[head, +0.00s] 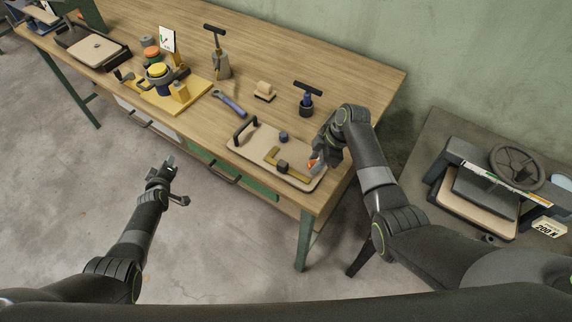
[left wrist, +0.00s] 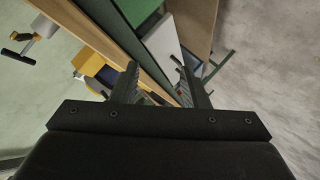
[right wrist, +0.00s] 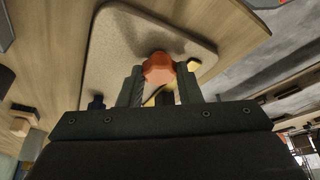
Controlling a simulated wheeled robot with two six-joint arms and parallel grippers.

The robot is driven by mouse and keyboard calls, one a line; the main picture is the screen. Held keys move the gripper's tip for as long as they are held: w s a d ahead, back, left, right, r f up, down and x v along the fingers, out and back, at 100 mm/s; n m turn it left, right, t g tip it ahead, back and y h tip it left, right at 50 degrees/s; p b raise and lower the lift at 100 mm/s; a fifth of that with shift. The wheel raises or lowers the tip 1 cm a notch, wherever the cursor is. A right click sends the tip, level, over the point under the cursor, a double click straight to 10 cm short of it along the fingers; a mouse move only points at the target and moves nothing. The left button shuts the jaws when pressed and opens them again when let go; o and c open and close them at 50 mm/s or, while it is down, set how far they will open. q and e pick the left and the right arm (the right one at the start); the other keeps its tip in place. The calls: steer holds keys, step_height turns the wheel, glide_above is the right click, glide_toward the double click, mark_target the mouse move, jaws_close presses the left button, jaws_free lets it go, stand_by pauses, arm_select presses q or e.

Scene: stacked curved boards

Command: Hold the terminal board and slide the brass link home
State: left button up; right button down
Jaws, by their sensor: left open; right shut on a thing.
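The terminal board (head: 262,147) is a beige rounded plate lying flat near the table's front right corner, with a black handle (head: 244,129) on its left side. A brass link (head: 271,155), bent like an L, lies on it by two dark posts. My right gripper (head: 317,160) is over the board's right end, shut on an orange knob (right wrist: 159,69). The board (right wrist: 118,42) and parts of the brass link (right wrist: 194,65) show behind the fingers in the right wrist view. My left gripper (head: 167,170) is open and empty, in front of the table and away from the board.
The wooden table (head: 330,75) also carries a blue-handled tool (head: 229,103), a wooden block (head: 264,91), a black T-handled piece (head: 306,100) and a yellow fixture (head: 170,99). A side table (head: 440,130) at right holds a press-like device. Floor below my left gripper is clear.

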arm_select(q)
steer(key=w+d+r+n+t+h, duration=0.15)
steer(key=w+d+r, duration=0.25)
steer(key=w+r, duration=0.45)
steer(key=w+d+r+n+t+h, duration=0.15)
steer(key=w+d+r, duration=0.25)
steer(key=w+r, duration=0.4)
steer(key=s+d+g+h, duration=0.2)
steer(key=d+g+h, duration=0.15)
steer(key=d, duration=0.65)
steer(key=m+g+y, duration=0.1)
steer(key=m+g, duration=0.2)
steer(key=g, duration=1.2)
glide_toward(281, 162)
steer(key=f, duration=0.1)
steer(key=shift+t, duration=0.25)
steer(key=shift+s+x, duration=0.2)
steer(key=shift+x, duration=2.05)
steer(key=shift+s+x, duration=0.15)
steer(key=shift+x, duration=2.1)
steer(key=shift+d+r, duration=0.15)
steer(key=shift+d, duration=0.05)
steer(key=shift+c, duration=0.4)
